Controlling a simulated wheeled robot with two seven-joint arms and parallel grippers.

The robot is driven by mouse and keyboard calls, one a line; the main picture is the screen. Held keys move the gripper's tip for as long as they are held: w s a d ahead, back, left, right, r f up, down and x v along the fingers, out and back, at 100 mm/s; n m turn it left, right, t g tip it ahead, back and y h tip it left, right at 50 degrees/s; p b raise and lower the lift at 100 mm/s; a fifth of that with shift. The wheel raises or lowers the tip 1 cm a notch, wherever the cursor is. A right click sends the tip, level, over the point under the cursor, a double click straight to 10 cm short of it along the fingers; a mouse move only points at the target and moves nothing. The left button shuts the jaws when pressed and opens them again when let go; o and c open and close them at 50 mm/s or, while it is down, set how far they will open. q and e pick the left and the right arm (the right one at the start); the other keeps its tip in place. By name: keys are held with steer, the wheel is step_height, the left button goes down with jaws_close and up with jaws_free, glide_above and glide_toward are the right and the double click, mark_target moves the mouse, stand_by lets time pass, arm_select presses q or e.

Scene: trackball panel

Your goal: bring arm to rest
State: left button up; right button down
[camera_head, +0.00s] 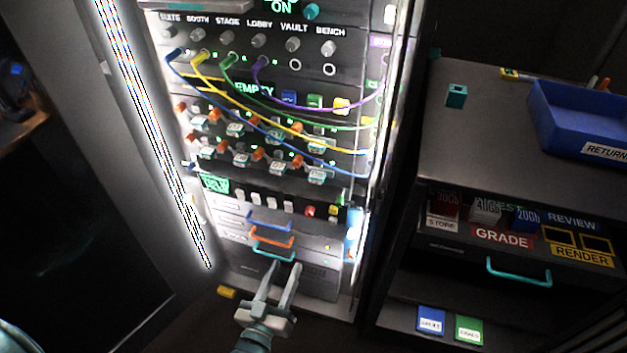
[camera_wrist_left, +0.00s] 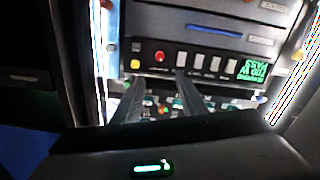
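My left gripper (camera_head: 284,265) is at the bottom centre of the head view, in front of the lower drawers of the rack. Its two fingers are apart with nothing between them. In the left wrist view the fingers (camera_wrist_left: 160,80) also stand apart and empty, before a panel with a red button (camera_wrist_left: 161,56) and white switches (camera_wrist_left: 198,61). Whether the fingertips touch the rack cannot be told. The lit rack (camera_head: 262,185) carries knobs, blue, yellow, green and purple cables, and drawers with blue, orange and teal handles (camera_head: 272,250). My right gripper is not in view.
A dark cabinet (camera_head: 455,160) stands at the right, with a blue return tray (camera_head: 545,125) and a small teal block (camera_head: 456,96) on top. A teal handle (camera_head: 518,273) sticks out from its front. A yellow block (camera_head: 227,292) lies low, left of my gripper.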

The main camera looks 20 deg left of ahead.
arm_select(q)
steer(key=shift+f, duration=0.1)
steer(key=s+d+f+m+g+h, duration=0.1)
steer(key=s+d+f+m+g, duration=0.2)
steer(key=f, duration=0.8)
steer(key=s+d+f+g, duration=0.1)
steer(key=s+f+g, duration=0.3)
steer(key=f, duration=0.8)
steer(key=s+a+f+m+g, duration=0.1)
steer(key=s+f+m+g, duration=0.1)
steer(key=s+f, duration=1.1)
steer(key=shift+f+g, duration=0.45)
steer(key=shift+g, duration=0.45)
steer(key=shift+s+a, duration=0.1)
